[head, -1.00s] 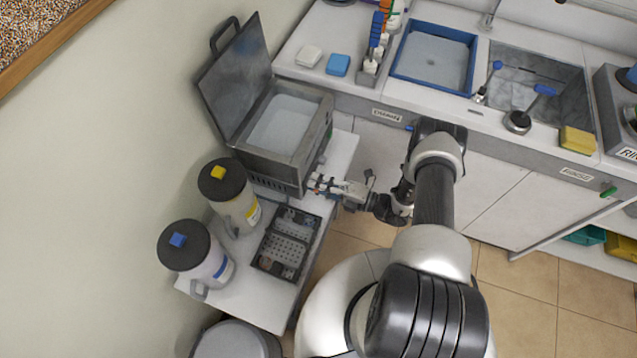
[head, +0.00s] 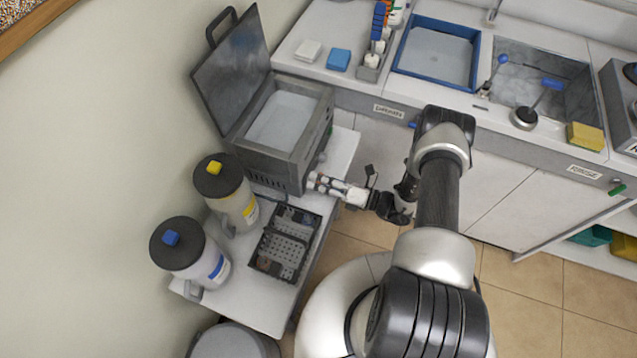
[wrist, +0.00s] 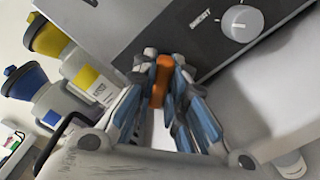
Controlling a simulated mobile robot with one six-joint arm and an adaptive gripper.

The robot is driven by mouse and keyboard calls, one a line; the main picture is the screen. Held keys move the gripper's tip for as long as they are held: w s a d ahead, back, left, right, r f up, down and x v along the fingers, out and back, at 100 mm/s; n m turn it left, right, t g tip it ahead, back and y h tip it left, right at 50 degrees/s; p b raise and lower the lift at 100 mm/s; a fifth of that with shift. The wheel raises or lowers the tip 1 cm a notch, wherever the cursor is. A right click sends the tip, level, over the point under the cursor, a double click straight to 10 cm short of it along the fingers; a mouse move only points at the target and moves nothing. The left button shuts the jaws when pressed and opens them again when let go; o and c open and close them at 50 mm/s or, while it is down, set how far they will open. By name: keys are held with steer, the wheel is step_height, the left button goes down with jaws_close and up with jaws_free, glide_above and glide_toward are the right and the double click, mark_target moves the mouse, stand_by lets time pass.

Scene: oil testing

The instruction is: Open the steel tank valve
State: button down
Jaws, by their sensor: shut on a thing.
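The steel tank (head: 290,130) stands on the small white side table with its lid raised, and its basin looks full of pale liquid. In the wrist view, the dark front panel (wrist: 205,40) of the tank carries a round grey knob (wrist: 241,23). The orange valve handle (wrist: 161,80) sits low on the tank's front. My gripper (wrist: 160,88) is shut on this handle, one finger on either side. In the head view, my gripper (head: 313,182) reaches the tank's lower right corner, and the handle is hidden there.
Two jugs with a yellow-knobbed lid (head: 218,178) and a blue-knobbed lid (head: 180,245) stand on the side table. A dark basket (head: 285,243) lies close by my gripper. The sink counter (head: 390,88) is behind. Tiled floor is free at right.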

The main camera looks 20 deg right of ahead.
steer(key=n+b, duration=0.1)
steer(key=n, duration=0.4)
steer(key=shift+n+b, duration=0.3)
steer(key=n+b, duration=0.1)
steer(key=n, duration=0.4)
steer(key=shift+n, duration=0.3)
steer(key=c, duration=1.6)
jaws_free()
steer(key=v, duration=1.2)
